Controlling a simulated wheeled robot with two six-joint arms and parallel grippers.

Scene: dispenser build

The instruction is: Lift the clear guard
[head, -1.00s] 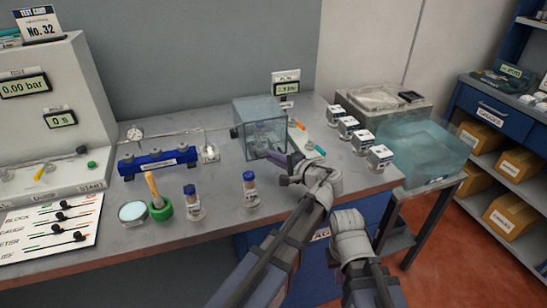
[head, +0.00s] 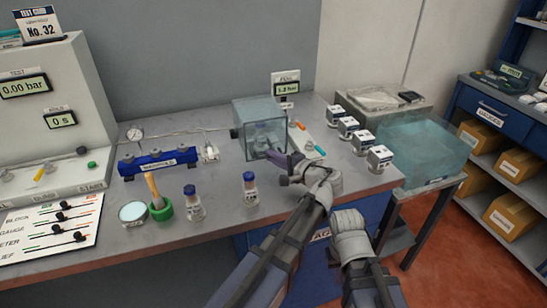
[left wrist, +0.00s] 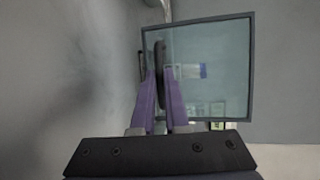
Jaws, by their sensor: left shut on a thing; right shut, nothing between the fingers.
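The clear guard (head: 256,112) is a see-through box with grey edges, standing on the bench near the back middle. In the left wrist view its framed pane (left wrist: 225,50) fills the upper right. A small vial-like thing with a blue part (head: 250,128) shows through it. My left gripper (head: 270,156) is at the guard's front lower side. In the left wrist view its purple fingers (left wrist: 160,85) are closed around a dark upright handle (left wrist: 160,55) at the pane's left edge. Whether the guard is raised from the bench is unclear. My right gripper is not in view.
Two blue-capped vials (head: 192,205) stand in front, left of my left arm. A blue manifold block (head: 157,163) with a gauge is further left. Several small white boxes (head: 348,125) line the right side. A teal clear bin (head: 425,150) stands beyond the bench's right end.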

